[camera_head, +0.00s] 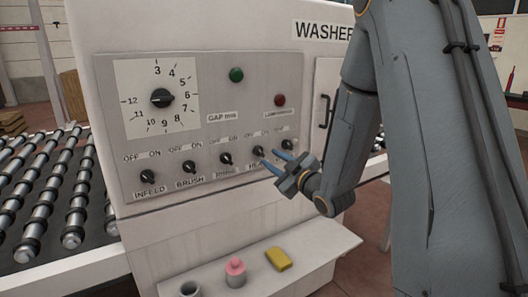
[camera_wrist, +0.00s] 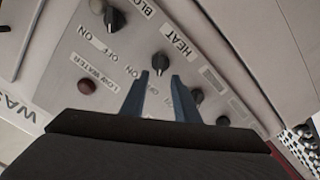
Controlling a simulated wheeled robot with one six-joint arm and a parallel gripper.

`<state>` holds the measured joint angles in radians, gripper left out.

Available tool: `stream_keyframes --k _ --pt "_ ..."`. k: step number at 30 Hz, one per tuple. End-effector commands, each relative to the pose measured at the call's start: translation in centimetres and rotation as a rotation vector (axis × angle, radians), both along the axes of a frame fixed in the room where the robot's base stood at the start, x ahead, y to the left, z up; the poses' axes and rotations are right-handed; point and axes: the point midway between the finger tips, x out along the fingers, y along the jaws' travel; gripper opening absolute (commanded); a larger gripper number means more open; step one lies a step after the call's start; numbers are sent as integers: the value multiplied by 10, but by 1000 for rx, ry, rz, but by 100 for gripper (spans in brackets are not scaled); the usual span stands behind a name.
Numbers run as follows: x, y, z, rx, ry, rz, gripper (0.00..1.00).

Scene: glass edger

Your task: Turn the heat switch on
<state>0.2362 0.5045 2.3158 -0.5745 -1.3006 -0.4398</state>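The HEAT switch (camera_wrist: 160,60) is a small black rotary knob on the washer's grey control panel (camera_head: 200,95). In the wrist view its HEAT label is readable, and OFF and ON marks lie on its other side. Its setting is too small to tell. My gripper (camera_head: 268,158) is open and empty, with two blue fingers apart. In the wrist view my gripper (camera_wrist: 160,75) has the knob framed just beyond its fingertips; contact cannot be told. In the head view the fingers and arm hide part of the right end of the switch row.
Neighbouring knobs sit close by, one (camera_wrist: 113,18) by a partly visible BLO label and another (camera_wrist: 197,95) on the other side. A red low-water lamp (camera_head: 280,100) and green lamp (camera_head: 236,75) are above. A shelf (camera_head: 310,262) below holds a yellow block (camera_head: 278,259).

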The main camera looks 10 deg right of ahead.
Motion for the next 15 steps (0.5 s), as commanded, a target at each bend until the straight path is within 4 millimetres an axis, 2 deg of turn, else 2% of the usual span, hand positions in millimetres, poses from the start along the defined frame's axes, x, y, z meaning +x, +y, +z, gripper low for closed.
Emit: stream_keyframes --k 9,15 --pt "44 15 1 0 2 1 28" --pt "56 19 0 0 2 0 28"
